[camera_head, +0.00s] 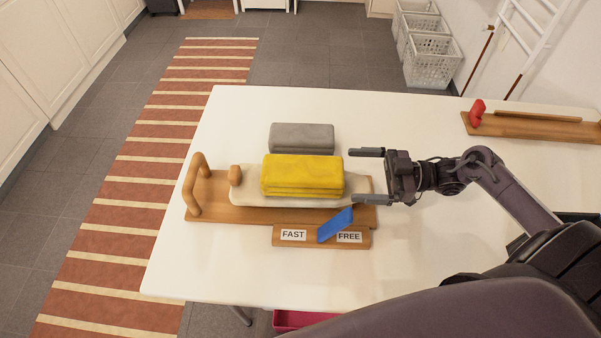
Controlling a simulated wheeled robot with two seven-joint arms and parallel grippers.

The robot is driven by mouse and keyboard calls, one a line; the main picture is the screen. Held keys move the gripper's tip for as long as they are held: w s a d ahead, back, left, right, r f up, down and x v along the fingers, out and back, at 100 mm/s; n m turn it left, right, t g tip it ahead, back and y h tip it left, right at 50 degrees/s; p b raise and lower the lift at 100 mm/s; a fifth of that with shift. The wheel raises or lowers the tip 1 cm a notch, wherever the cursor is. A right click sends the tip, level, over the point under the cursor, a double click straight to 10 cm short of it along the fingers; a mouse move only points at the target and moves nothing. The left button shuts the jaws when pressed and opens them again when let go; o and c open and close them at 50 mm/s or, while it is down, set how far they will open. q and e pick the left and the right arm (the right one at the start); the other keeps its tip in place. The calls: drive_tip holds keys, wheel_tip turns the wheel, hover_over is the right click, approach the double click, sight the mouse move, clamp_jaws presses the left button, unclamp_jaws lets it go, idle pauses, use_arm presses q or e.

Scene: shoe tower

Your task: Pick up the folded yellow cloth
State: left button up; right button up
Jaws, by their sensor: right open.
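The folded yellow cloth (302,174) lies flat on a cream padded piece (248,196) on a wooden board (215,213) in the head view. My right gripper (371,176) is just right of the cloth, its two fingers pointing left and spread apart. The gripper is open and empty, and the fingertips look close to the cloth's right end; I cannot tell whether they touch it. My left gripper is not in view.
A folded grey cloth (302,138) lies behind the yellow one. In front is a wooden block with FAST and FREE labels (293,235) and a blue lever (335,225). A wooden piece with a red part (477,112) lies back right. The table's left side is clear.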

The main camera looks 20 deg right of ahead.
sight(332, 169)
drive_tip(key=x, duration=0.2)
drive_tip(key=p+x, duration=0.1)
drive_tip(key=x, duration=0.1)
drive_tip(key=p+x, duration=0.1)
drive_tip(key=x, duration=0.1)
drive_tip(key=shift+a+r, duration=0.3)
drive_tip(key=shift+r, duration=0.1)
drive_tip(key=shift+w+a+f, duration=0.1)
drive_tip(key=shift+a, duration=0.1)
drive_tip(key=c, duration=1.1)
